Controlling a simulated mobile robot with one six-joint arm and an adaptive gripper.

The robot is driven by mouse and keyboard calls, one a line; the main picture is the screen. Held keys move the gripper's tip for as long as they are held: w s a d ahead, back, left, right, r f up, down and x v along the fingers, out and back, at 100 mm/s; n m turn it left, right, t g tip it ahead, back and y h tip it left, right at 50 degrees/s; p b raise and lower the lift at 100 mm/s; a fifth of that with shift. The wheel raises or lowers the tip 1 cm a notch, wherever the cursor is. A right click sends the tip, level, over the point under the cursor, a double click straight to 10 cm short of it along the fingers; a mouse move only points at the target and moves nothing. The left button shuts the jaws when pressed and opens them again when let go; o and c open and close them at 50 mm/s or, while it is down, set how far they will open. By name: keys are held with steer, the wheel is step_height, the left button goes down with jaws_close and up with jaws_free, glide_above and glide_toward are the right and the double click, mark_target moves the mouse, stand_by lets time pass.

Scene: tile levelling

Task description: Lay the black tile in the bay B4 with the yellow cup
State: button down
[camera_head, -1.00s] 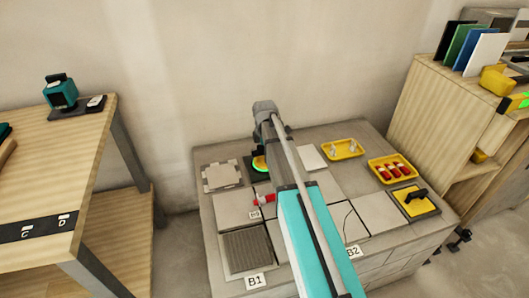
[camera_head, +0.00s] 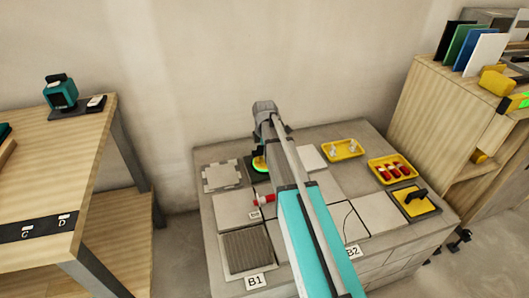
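A black tile (camera_head: 250,172) lies near the back of the grey bench, partly hidden by my arm. A round yellow and green disc, apparently the yellow cup (camera_head: 260,164), is over it at my arm's far end. I cannot tell whether cup and tile touch. My gripper is hidden behind my arm's wrist, so its fingers and grip do not show. Labels B1 (camera_head: 255,281) and B2 (camera_head: 352,252) are on the bench front. A smaller label (camera_head: 255,214) farther back is too small to read. No B4 label is readable.
A red cylinder (camera_head: 264,199) is beside my arm. A textured grey tile (camera_head: 247,251) lies front left. Coloured panels (camera_head: 475,50) stand on the right shelf. A wooden table (camera_head: 60,170) is left.

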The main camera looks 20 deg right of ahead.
steer(key=shift+c, duration=2.1)
jaws_free()
steer(key=shift+r, duration=0.1)
step_height(320, 180, up, 14)
steer(key=p, duration=1.4)
steer(key=s+a+r+m+p, duration=0.4)
steer(key=s+r+m+p, duration=0.6)
steer(key=s+r+p, duration=0.2)
steer(key=shift+s+r+p, duration=0.3)
steer(key=shift+r+p, duration=0.2)
steer(key=shift+p, duration=0.15)
steer(key=shift+r, duration=0.1)
